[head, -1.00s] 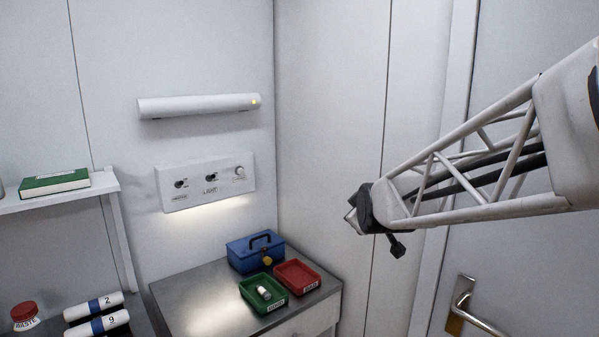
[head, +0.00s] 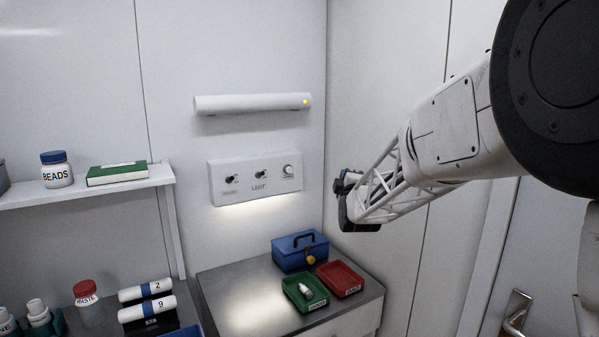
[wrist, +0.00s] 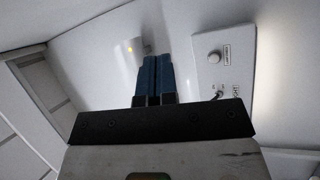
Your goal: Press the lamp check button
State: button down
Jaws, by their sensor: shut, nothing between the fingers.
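A white panel (head: 220,194) is fixed to the wall. It has two dark switches (head: 232,179) and, at its right end, a pale round button (head: 288,170) with a small label that I cannot read. My gripper (head: 340,186) is in the air to the right of the panel, apart from it. In the wrist view its blue fingers (wrist: 155,78) are together and empty. There the panel (wrist: 226,38) lies right of the fingers, with the round button (wrist: 214,56) and one switch (wrist: 219,94) showing.
A white tube lamp (head: 250,104) with a yellow light is above the panel. Below are a metal worktop (head: 235,290), a blue toolbox (head: 300,257), a green tray (head: 291,288) and a red tray (head: 355,274). A shelf (head: 90,196) is at left. The space before the panel is clear.

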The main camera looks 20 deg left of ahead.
aim_at(289, 170)
jog(key=w+a+f+n+t+y, duration=0.1)
jog(key=w+a+f+n+t, duration=0.1)
jog(key=a, duration=0.4)
jog(key=w+a+f+n+t+y, duration=0.2)
jog(key=a+n, duration=0.1)
jog(key=a, duration=0.3)
jog(key=shift+a+n+t, duration=0.15)
jog(key=shift+n+t, duration=0.15)
jog(key=shift+w, duration=0.1)
jog(key=w+a, duration=0.6)
dwell(0.5)
jog(key=shift+w+a, duration=0.7)
jog(key=shift+a, duration=0.05)
dwell(3.2)
jog(key=shift+s+d, duration=0.15)
jog(key=shift+d, duration=0.05)
dwell(0.3)
jog(key=shift+s+d, duration=0.45)
jog(key=shift+s, duration=0.05)
dwell(0.4)
